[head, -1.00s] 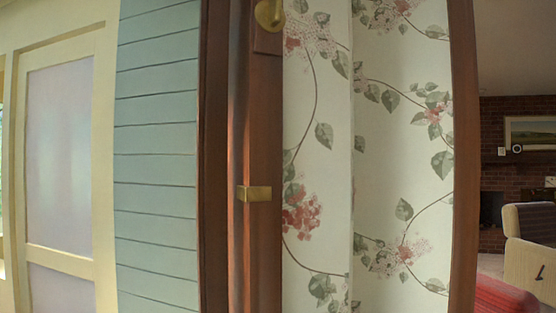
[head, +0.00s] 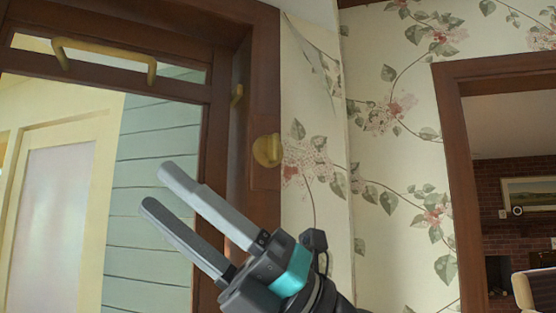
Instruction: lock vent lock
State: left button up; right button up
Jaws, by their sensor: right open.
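A round brass lock with a knob (head: 267,151) is mounted on a wooden plate on the dark wood door frame (head: 258,50). A brass bar handle (head: 105,55) is on the wooden rail across the top of the opening, at the vent pane (head: 182,70). My left gripper is out of view.
Floral wallpaper (head: 385,140) covers the wall right of the frame. Another wood-framed doorway (head: 450,170) at the right opens to a room with a brick wall (head: 495,160). Teal siding (head: 150,225) and a cream door (head: 60,200) show through the left opening.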

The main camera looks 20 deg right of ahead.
jog(key=s+a+n+h, duration=0.2)
jog(key=a+n+h, duration=0.1)
jog(key=n+h, duration=0.1)
jog(key=m+t+h, duration=0.9)
jog(key=t+h, duration=0.6)
jog(key=h, duration=0.3)
send_near(278, 139)
jog(key=w+p, duration=0.2)
jog(key=w, duration=0.1)
jog(key=w+a+p, duration=0.1)
jog(key=w+p, duration=0.1)
jog(key=w, duration=0.1)
jog(key=w+a+p, duration=0.1)
jog(key=w, duration=0.2)
jog(key=shift+w+p, duration=0.35)
jog(key=shift+p, duration=0.05)
jog(key=shift+f, duration=0.1)
grip_shut()
